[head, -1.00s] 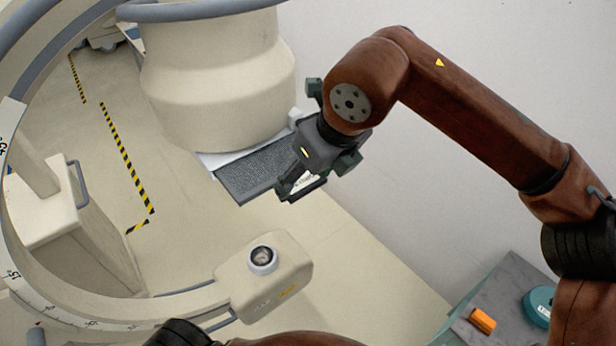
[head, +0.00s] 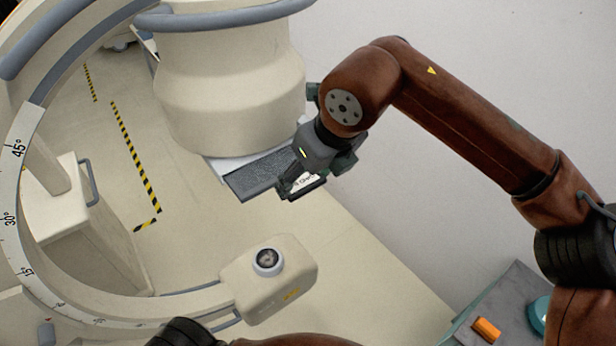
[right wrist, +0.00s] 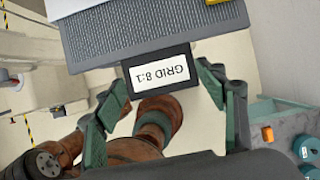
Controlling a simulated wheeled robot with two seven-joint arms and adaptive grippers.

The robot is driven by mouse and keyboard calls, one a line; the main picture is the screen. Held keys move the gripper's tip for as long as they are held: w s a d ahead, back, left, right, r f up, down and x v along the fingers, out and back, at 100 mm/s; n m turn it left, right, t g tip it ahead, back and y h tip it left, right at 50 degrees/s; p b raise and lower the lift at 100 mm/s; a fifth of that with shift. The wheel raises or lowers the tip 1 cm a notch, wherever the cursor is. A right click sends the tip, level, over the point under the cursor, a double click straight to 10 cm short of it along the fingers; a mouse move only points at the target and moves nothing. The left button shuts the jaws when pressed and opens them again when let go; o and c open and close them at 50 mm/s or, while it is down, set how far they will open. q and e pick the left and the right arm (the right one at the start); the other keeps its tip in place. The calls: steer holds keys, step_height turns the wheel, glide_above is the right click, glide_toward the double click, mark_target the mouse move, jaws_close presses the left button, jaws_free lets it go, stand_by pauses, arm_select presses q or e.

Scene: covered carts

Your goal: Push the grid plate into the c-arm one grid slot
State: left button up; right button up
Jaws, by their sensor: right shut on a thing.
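The grid plate (head: 258,175) is a dark grey, finely textured plate. It sits partly under the large cream housing of the c-arm (head: 228,75), at a pale slot frame (head: 226,161), with its near part sticking out. Its black end handle carries a white label reading "GRID 8:1" in the right wrist view (right wrist: 160,77). My right gripper (head: 297,184) is shut on this handle, a finger at each side of it. How deep the plate sits is hidden by the housing. My left gripper is out of view.
The c-arm's curved arc (head: 28,125) sweeps down the left to a lower block (head: 270,284) with a round lens. A grey-topped cart with an orange block (head: 486,329) stands at bottom right. A plain wall is behind my right arm.

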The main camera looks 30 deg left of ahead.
mark_target(284, 163)
steer(key=shift+w+a+p, duration=0.4)
steer(key=shift+a+p, duration=0.4)
steer(key=shift+a, duration=0.3)
steer(key=shift+w+a+p, duration=0.4)
steer(key=shift+a+p, duration=0.4)
steer(key=shift+a, duration=0.35)
steer(key=shift+w+a+p, duration=0.4)
steer(key=shift+a+p, duration=0.4)
steer(key=shift+a, duration=0.3)
steer(key=o, duration=1.6)
steer(key=shift+c, duration=0.2)
steer(key=shift+d, duration=0.1)
steer(key=v, duration=1.2)
steer(key=shift+f, duration=0.1)
